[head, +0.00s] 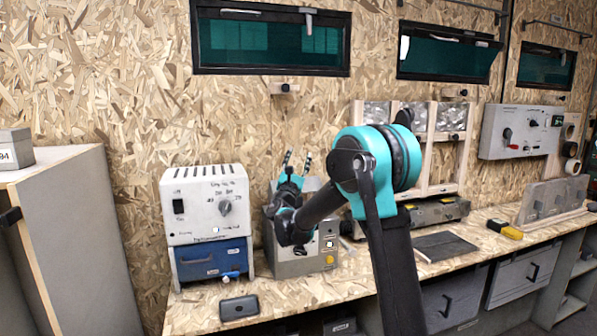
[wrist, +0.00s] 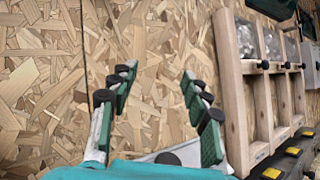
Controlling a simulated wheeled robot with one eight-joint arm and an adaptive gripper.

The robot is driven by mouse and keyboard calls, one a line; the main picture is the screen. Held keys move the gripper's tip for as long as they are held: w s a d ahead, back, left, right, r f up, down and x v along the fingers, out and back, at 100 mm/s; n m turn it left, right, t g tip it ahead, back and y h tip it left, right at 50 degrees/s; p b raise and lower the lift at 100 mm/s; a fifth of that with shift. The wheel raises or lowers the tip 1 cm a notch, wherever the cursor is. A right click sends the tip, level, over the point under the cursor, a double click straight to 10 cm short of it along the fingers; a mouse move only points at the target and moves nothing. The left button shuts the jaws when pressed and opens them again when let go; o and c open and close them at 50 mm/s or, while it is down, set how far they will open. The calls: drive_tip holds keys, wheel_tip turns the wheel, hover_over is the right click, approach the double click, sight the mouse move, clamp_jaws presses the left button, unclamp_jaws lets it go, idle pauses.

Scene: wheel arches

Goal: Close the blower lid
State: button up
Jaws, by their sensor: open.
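A grey metal box (head: 302,265) with a yellow button stands on the bench behind my arm; it may be the blower. A grey panel (head: 318,184) shows upright behind my gripper, over the box, and could be its raised lid; my arm hides much of it. My gripper (head: 297,162) is above the box with its fingers pointing up, spread and empty. In the wrist view my gripper (wrist: 158,95) is open, with only the chipboard wall between its fingers. No lid can be made out clearly in the wrist view.
A white unit with a dial (head: 205,205) sits on a blue box (head: 212,262) at the left. A dark flat case (head: 239,308) lies on the bench front. A wooden rack (head: 440,150) stands to the right, and it also shows in the wrist view (wrist: 235,90).

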drive_tip(key=shift+r, duration=0.75)
